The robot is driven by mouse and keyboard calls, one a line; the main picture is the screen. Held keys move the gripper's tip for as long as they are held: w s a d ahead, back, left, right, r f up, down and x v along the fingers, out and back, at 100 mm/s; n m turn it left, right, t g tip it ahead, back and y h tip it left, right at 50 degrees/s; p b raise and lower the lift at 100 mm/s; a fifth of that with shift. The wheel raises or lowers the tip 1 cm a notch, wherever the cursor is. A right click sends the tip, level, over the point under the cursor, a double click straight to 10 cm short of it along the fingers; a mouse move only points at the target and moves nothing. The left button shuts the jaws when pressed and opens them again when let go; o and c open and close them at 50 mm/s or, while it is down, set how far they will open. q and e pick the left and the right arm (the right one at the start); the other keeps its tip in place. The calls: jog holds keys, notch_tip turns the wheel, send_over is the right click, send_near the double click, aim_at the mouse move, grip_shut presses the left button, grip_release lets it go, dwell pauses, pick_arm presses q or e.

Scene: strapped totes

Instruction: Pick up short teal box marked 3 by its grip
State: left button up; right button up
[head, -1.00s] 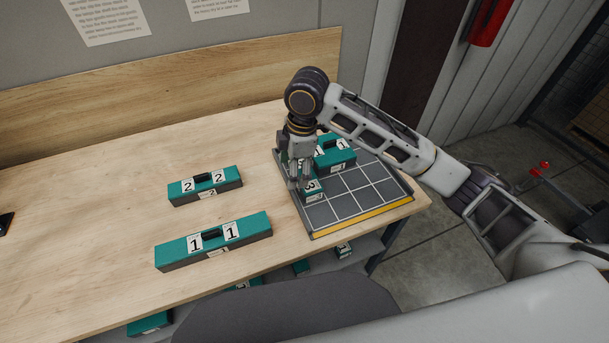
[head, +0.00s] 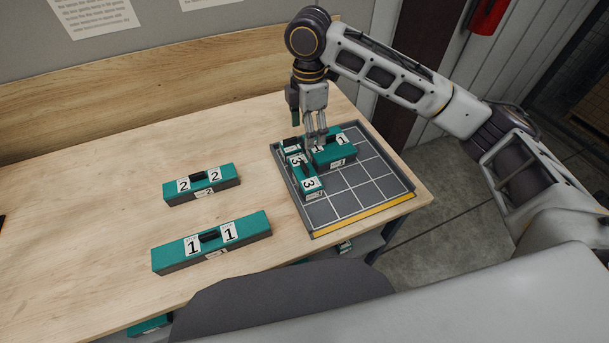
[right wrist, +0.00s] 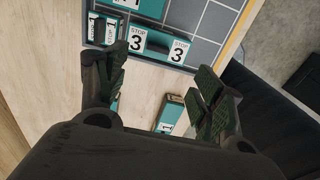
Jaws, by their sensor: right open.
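The short teal box marked 3 (head: 309,192) sits in the gridded tray along its left side. Two 3 labels show on its top, with a dark grip between them. In the right wrist view this box (right wrist: 158,52) lies beyond the fingers, near the top of the picture. My right gripper (head: 316,138) is above the back part of the tray, behind and to the right of box 3. Its fingers (right wrist: 158,85) are apart, with nothing between them. My left gripper is not in view.
A teal box marked 1 (head: 336,154) stands in the tray (head: 362,213) close to the right of box 3. Another small box (head: 288,147) stands behind box 3. Boxes marked 2 (head: 201,190) and 1 (head: 211,245) lie on the table (head: 100,180). The tray's front right is empty.

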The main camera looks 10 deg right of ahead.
send_over(305, 165)
jog(key=shift+d+f, duration=0.15)
jog(key=shift+f, duration=2.05)
jog(key=shift+d+f, duration=0.15)
jog(key=shift+f, duration=2)
jog(key=shift+a+f+p, duration=0.2)
jog(key=shift+f, duration=0.75)
jog(key=shift+a+f+p, duration=0.15)
jog(key=shift+f+p, duration=0.05)
jog(key=shift+f, duration=1.45)
grip_shut()
